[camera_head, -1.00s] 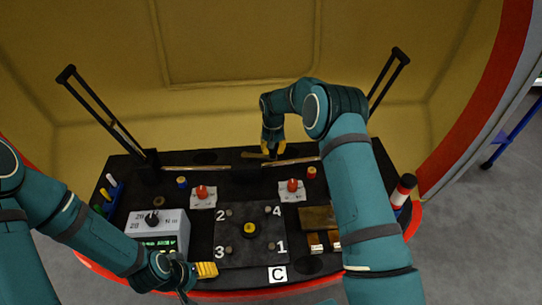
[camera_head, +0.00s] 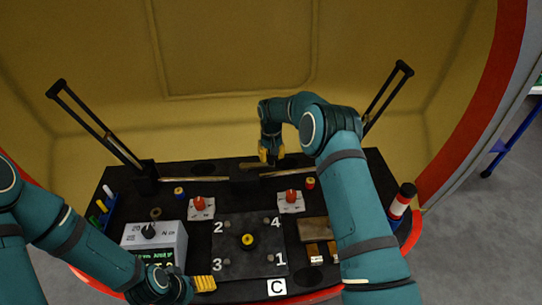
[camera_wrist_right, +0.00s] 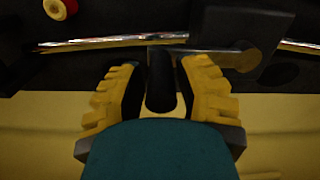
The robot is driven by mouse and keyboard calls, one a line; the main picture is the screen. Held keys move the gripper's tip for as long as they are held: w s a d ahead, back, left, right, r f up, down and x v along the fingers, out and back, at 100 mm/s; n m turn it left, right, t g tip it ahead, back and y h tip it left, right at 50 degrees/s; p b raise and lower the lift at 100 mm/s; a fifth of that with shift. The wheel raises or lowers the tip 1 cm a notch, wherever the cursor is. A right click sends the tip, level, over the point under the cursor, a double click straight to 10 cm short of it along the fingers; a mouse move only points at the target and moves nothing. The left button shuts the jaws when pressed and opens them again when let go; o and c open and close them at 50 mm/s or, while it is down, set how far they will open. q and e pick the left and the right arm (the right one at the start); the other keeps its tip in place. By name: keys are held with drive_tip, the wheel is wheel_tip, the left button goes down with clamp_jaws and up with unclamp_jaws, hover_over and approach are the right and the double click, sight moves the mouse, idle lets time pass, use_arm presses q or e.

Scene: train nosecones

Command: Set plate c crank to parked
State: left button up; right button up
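A crank at the back of the black console shows in the right wrist view as a grey arm (camera_wrist_right: 205,56) with an upright black knob (camera_wrist_right: 160,80). The arm runs right from the knob to a pivot. My right gripper (camera_wrist_right: 161,85) has its yellow fingers on either side of the knob, with narrow gaps. In the head view my right gripper (camera_head: 269,154) is at the console's back middle and hides most of the crank.
A square dark plate (camera_head: 228,257) numbered 1 to 4 has a yellow-and-black centre. Two red knobs (camera_head: 199,203) (camera_head: 291,196) stand behind it. A grey meter box (camera_head: 155,240) is left, a red-and-white cylinder (camera_head: 400,200) right. Two black upright frames (camera_head: 90,118) (camera_head: 388,95) flank the console.

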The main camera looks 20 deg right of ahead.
drive_tip(key=shift+o, duration=1.1)
wheel_tip(320, 180, up, 12)
